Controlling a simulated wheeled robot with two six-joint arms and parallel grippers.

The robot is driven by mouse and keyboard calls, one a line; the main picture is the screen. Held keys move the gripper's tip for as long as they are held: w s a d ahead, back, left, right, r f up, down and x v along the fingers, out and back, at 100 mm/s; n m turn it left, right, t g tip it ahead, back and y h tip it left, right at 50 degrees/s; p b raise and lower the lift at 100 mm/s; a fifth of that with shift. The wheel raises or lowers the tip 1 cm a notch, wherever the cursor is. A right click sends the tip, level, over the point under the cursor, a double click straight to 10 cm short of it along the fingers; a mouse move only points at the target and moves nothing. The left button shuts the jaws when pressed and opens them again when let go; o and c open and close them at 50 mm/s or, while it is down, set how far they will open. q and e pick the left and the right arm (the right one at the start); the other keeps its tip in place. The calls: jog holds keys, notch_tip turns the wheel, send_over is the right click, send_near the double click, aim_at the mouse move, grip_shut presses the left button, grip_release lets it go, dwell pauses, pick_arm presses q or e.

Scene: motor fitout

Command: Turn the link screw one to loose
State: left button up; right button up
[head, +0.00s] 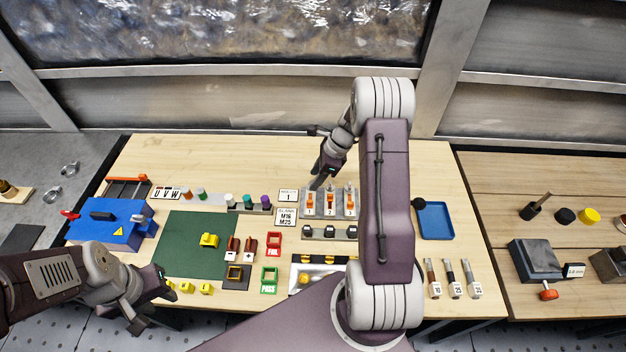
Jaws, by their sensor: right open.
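A grey block (341,213) at the back middle of the table carries a row of three orange link pieces with small number labels. The leftmost link (309,199) appears to bear the number 1; its screw is too small to tell how it is set. My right gripper (318,184) is open, pointing down just above and beside the top of this leftmost link. I cannot tell whether it touches. My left gripper (155,305) is open and empty at the table's front left edge, far from the block.
A blue box (112,226) and green mat (186,252) lie left. Signs and a row of coloured knobs (248,203) stand left of the block. A blue tray (434,221) is to the right. My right arm hides the table between.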

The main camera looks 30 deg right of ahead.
jog(key=shift+x, duration=1.2)
grip_shut()
jog(key=shift+r, duration=0.1)
